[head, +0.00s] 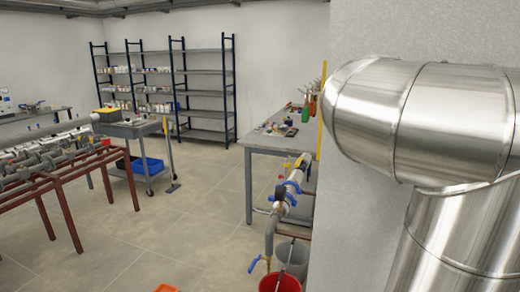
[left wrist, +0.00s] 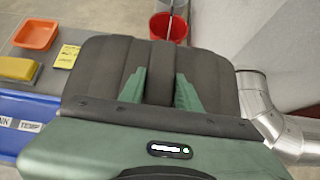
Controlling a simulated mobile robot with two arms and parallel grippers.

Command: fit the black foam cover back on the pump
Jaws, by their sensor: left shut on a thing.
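The black foam cover (left wrist: 100,62) fills the middle of the left wrist view. It is a dark padded piece with seams and a row of dark studs along its near edge. My left gripper (left wrist: 160,73) is shut on it, with green fingers on either side of a raised strap-like ridge in its middle. The cover hides much of what lies beneath it. I cannot make out the pump for sure in either view. Neither gripper shows in the head view, and my right gripper is in no view.
A large silver pipe elbow (head: 420,120) stands close at the right, beside a grey wall (head: 360,230). A red bucket (left wrist: 170,27) stands on the floor. An orange tray (left wrist: 36,34), yellow note (left wrist: 67,56) and yellow block (left wrist: 18,70) lie at the left, above labelled blue fronts (left wrist: 40,108).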

